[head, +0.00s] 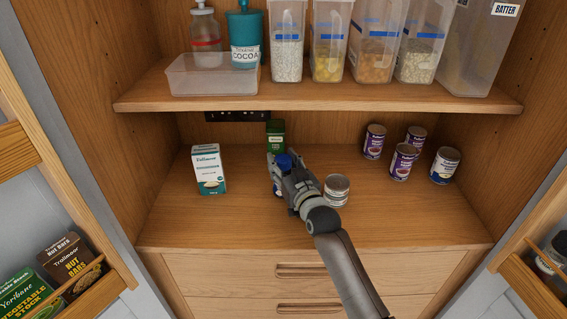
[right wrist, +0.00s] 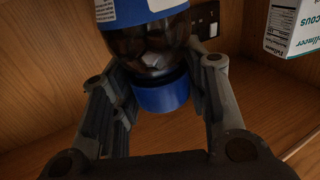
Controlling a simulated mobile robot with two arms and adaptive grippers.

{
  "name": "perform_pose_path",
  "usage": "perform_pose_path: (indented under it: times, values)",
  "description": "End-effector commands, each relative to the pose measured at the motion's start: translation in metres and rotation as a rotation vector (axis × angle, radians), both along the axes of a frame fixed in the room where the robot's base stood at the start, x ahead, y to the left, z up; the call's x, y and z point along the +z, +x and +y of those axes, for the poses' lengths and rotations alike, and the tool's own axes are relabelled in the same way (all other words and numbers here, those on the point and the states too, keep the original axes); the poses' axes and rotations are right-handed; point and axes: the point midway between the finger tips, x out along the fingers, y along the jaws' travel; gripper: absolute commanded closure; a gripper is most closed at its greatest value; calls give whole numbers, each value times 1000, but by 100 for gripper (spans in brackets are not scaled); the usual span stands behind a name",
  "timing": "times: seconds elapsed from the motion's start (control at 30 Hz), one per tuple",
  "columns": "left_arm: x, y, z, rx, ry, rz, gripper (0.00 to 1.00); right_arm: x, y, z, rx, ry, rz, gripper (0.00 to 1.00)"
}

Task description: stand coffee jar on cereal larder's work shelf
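The coffee jar has a blue lid (head: 285,161) and stands upright at the work shelf (head: 240,220), near its middle. In the right wrist view the jar (right wrist: 150,45) shows clear glass with dark contents, a white and blue label and the blue lid. My right gripper (head: 280,176) reaches in from the front right, its fingers on both sides of the jar and seemingly closed on it. The fingers hide much of the jar in the head view, and I cannot tell whether its base touches the shelf. My left gripper is out of view.
On the work shelf, a white-green carton (head: 208,170) stands left, a green tin (head: 275,136) behind, a can (head: 336,190) close right, and several cans (head: 403,161) farther right. An upper shelf (head: 310,97) with containers overhangs. Open door racks (head: 75,275) flank both sides.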

Motion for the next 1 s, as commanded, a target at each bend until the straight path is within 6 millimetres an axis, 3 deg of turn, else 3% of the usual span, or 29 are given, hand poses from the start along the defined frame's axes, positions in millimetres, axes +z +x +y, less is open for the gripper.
perform_pose_path:
  times: [0.13, 0.57, 1.0]
  values:
    - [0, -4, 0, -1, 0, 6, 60, 0, 0, 0, 0, -1, 1, 38]
    - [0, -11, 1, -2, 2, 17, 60, 2, -3, -2, -1, 0, 0, 38]
    - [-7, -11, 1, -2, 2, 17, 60, 0, -65, -28, -1, -1, 0, 38]
